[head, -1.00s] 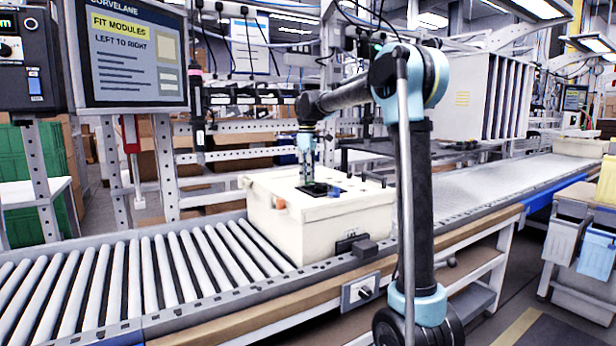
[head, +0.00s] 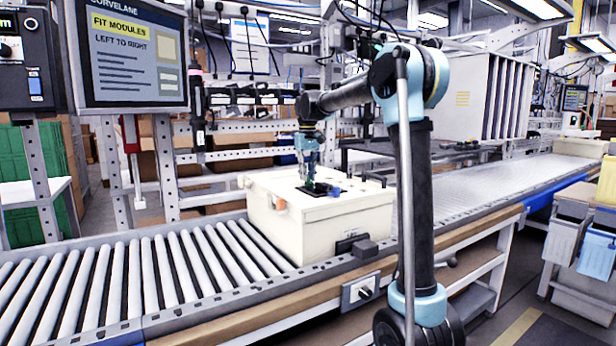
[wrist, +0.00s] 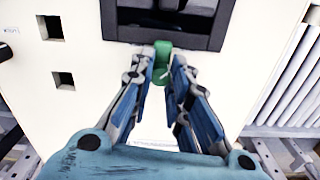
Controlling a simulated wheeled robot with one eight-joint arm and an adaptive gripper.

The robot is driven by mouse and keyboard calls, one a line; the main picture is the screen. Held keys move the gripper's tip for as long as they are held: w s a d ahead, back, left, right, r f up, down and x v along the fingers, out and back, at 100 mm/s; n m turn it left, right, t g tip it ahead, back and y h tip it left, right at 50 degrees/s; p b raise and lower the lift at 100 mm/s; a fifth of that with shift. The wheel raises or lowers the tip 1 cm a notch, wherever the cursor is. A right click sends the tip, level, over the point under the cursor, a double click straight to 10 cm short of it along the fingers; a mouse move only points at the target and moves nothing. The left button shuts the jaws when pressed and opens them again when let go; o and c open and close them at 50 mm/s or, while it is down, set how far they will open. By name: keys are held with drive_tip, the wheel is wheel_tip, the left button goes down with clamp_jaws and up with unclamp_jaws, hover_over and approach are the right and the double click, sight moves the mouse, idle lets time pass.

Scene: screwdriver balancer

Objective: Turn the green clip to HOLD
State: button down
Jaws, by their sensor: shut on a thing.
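The green clip (wrist: 162,62) is at the edge of a black-framed opening (wrist: 120,32) in the cream box. My gripper (wrist: 164,66) is shut on the clip, with a finger on each side of it. Part of the clip is hidden by the fingers. In the head view my gripper (head: 308,180) points down onto the top of the cream box (head: 335,217). No readable HOLD mark shows in either view.
The box sits on a roller conveyor (head: 150,275). Square holes (wrist: 63,79) lie left of the opening in the wrist view. A small blue part (head: 335,191) is beside my gripper on the box top. A screen (head: 135,55) stands at the upper left.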

drive_tip(key=shift+w+d+m, duration=0.1)
drive_tip(key=shift+w+m, duration=0.05)
drive_tip(key=shift+m, duration=0.55)
drive_tip(key=c, duration=1.5)
unclamp_jaws()
drive_tip(key=shift+f, duration=0.1)
drive_tip(key=shift+r, duration=0.7)
wheel_tip(320, 180, up, 11)
drive_tip(key=shift+f, duration=0.2)
